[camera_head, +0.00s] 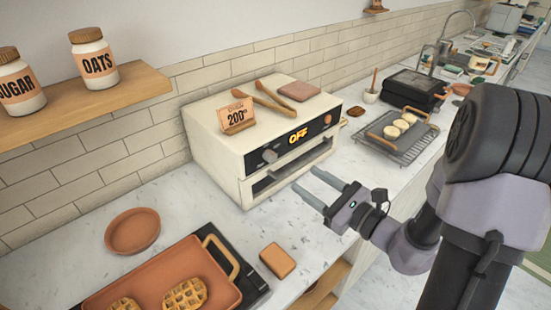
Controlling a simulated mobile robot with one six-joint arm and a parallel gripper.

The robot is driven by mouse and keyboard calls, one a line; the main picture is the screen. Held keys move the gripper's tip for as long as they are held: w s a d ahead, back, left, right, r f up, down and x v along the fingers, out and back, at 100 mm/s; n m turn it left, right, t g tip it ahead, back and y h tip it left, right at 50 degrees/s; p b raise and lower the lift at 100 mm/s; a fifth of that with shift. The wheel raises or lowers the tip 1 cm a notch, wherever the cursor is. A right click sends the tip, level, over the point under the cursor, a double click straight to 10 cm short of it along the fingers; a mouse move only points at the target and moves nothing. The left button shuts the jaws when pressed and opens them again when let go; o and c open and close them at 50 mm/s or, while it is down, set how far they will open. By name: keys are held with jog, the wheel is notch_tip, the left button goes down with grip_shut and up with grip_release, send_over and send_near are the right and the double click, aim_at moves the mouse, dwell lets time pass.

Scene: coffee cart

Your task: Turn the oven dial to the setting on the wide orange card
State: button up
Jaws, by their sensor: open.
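The cream countertop oven (222,152) stands against the tiled wall. Its dark front panel has a grey dial (269,156) at the left and a lit display (298,135) reading "OFF". A round orange-brown knob (327,119) is at the panel's right end. The wide orange card (236,115) stands on the oven's top and reads 200 in large figures; its smaller text is too small to read. My gripper (318,187) is open and empty, in front of the oven's lower right, apart from the dial, fingers pointing toward the oven.
Tongs (270,98) and a pinkish board (299,90) lie on the oven. A waffle tray (165,280), a terracotta plate (132,230) and a small brown block (277,261) are on the counter at left front. A wire rack (397,136) with buns is to the right.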

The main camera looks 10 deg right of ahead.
aim_at(273, 158)
jog(key=x, duration=1.1)
jog(key=shift+w+a+b, duration=0.1)
jog(key=shift+w+b, duration=0.1)
jog(key=shift+b, duration=0.15)
grip_shut()
